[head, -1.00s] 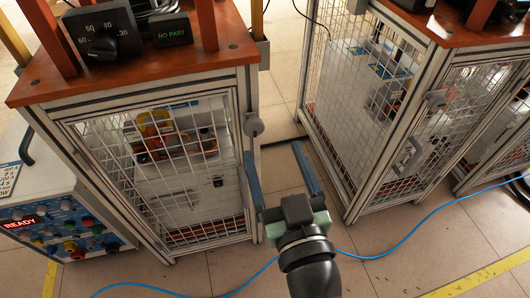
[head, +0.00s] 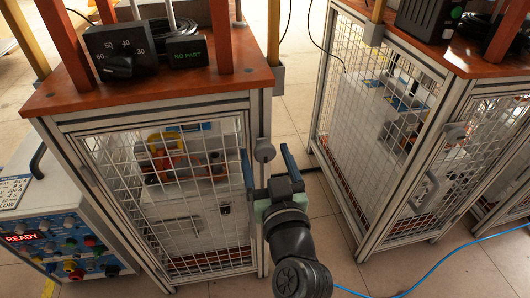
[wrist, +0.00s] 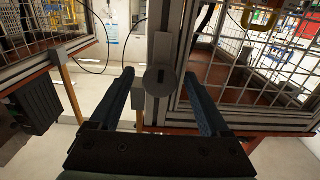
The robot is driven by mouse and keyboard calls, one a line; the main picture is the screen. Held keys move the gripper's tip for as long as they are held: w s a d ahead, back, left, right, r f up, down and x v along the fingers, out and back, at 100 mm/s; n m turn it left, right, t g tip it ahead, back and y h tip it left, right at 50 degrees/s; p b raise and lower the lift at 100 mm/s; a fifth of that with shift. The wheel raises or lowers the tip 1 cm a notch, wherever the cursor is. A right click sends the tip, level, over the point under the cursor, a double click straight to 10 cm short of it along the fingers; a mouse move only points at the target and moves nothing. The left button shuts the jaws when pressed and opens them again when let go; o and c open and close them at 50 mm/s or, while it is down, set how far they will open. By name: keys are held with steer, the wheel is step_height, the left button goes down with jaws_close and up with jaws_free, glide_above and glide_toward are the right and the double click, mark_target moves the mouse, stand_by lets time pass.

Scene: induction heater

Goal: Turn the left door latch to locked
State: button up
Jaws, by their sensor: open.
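The left door latch (head: 264,150) is a round grey knob on the right front post of the left cabinet, beside its mesh door (head: 165,200). In the wrist view the latch (wrist: 160,80) shows a short dark slot, running roughly up and down the picture. My gripper (head: 266,151) is open, with one blue finger on each side of the latch in both views. In the wrist view gaps show between the fingers (wrist: 158,77) and the knob. Contact or exact depth cannot be told. The left door appears closed.
A second mesh cabinet (head: 385,140) with its own grey latch (head: 454,132) stands to the right, across a floor gap. A control panel reading READY (head: 62,245) is at lower left. A blue cable (head: 440,265) lies on the floor at lower right.

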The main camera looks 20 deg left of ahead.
steer(key=shift+w+a, duration=0.4)
steer(key=shift+w, duration=0.1)
jaws_close()
